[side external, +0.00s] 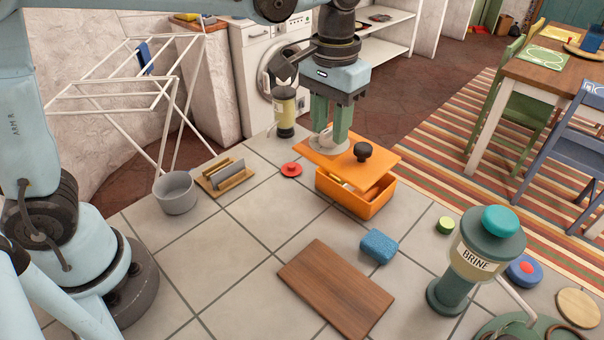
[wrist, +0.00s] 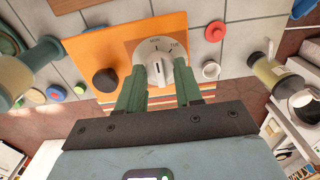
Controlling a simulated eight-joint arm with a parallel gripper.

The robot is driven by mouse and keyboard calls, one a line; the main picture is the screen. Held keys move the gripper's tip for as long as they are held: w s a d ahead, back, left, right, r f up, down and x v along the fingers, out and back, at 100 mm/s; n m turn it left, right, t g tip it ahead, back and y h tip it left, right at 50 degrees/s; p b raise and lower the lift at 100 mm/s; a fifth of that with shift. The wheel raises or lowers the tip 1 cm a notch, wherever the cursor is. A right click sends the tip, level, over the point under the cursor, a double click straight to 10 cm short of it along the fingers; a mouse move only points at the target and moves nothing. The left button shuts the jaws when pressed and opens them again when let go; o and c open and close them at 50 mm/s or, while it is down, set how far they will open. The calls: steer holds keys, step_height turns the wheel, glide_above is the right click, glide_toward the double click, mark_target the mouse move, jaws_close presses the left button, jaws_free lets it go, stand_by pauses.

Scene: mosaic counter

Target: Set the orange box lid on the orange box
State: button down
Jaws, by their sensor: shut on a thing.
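The orange box (side external: 354,202) stands on the tiled counter, partly uncovered at the front, with some pale items just visible inside. The orange lid (side external: 382,162), flat with a black knob (side external: 362,151), is over the box's back part, offset and askew; I cannot tell whether it touches the rim. My gripper (side external: 328,143) points down at the lid's left part, its green fingers shut on a white dial (wrist: 153,62). I cannot tell whether the dial is fixed to the lid. The lid (wrist: 88,50) and its black knob (wrist: 105,81) also show in the wrist view, left of the fingers.
A red disc (side external: 291,170), a wooden rack (side external: 225,177) and a grey pot (side external: 175,193) lie to the left. A yellow-green canister (side external: 284,112) stands behind. A blue sponge (side external: 378,246), a wooden board (side external: 336,288) and a brine dispenser (side external: 472,258) are nearer the front.

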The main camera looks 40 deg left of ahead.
steer(key=w+a+f, duration=0.1)
steer(key=w+a, duration=0.1)
steer(key=w, duration=0.5)
steer(key=shift+d+f, duration=0.15)
steer(key=shift+f, duration=3.35)
steer(key=shift+f, duration=0.9)
steer(key=c, duration=0.7)
jaws_free()
steer(key=shift+o, duration=0.2)
step_height(320, 180, up, 7)
